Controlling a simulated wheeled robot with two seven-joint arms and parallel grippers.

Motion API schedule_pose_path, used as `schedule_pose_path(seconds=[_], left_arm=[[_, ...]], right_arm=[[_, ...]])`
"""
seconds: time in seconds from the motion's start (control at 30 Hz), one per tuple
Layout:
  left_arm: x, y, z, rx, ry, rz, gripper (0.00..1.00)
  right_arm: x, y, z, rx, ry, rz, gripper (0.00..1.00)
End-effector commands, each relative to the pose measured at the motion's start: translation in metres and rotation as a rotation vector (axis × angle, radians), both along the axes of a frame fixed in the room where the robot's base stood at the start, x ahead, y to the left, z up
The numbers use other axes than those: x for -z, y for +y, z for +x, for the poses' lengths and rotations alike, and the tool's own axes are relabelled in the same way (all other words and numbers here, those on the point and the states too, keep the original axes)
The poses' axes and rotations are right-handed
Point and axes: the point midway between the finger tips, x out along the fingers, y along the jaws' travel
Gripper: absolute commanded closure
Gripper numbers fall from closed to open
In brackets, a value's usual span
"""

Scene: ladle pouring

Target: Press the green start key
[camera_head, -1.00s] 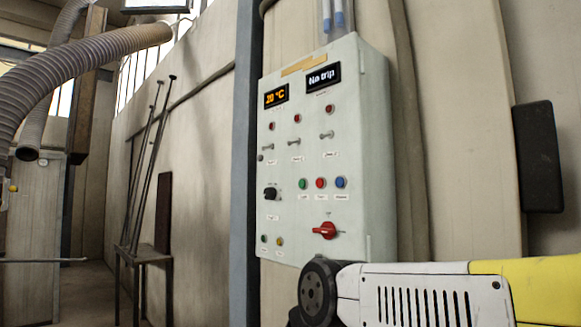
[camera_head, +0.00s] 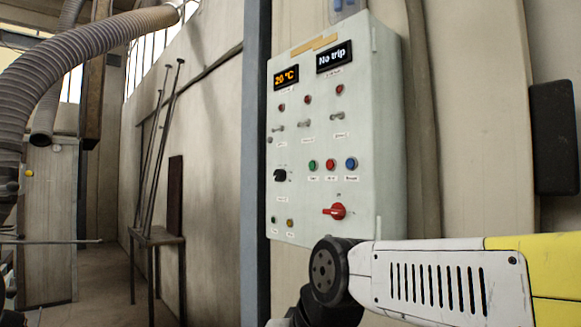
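A pale grey control panel (camera_head: 372,150) hangs on the wall in the head view. The green key (camera_head: 312,165) is at the left of a row, with a red key (camera_head: 330,164) and a blue key (camera_head: 351,164) to its right. A red rotary switch (camera_head: 335,211) sits below them. One display (camera_head: 286,77) reads "20 °C" and another (camera_head: 334,57) reads "No trip". My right arm, white and yellow, comes in from the right below the panel. Neither gripper shows in this view.
A ribbed hose (camera_head: 70,55) hangs at the upper left. A small metal table (camera_head: 157,240) with long rods (camera_head: 160,130) leaning over it stands left of the panel. A blue-grey post (camera_head: 256,180) runs along the panel's left side. The space before the panel's keys looks clear.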

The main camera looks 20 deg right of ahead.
Motion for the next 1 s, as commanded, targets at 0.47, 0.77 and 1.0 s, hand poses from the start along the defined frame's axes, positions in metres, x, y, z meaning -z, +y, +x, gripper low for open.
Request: schedule_pose_path(seconds=[0.47,0.77,1.0], left_arm=[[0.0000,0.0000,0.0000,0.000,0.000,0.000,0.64],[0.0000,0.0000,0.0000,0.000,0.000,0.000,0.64],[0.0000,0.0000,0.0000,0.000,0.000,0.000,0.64]], right_arm=[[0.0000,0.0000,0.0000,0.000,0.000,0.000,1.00],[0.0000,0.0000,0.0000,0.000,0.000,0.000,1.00],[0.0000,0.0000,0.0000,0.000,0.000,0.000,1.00]])
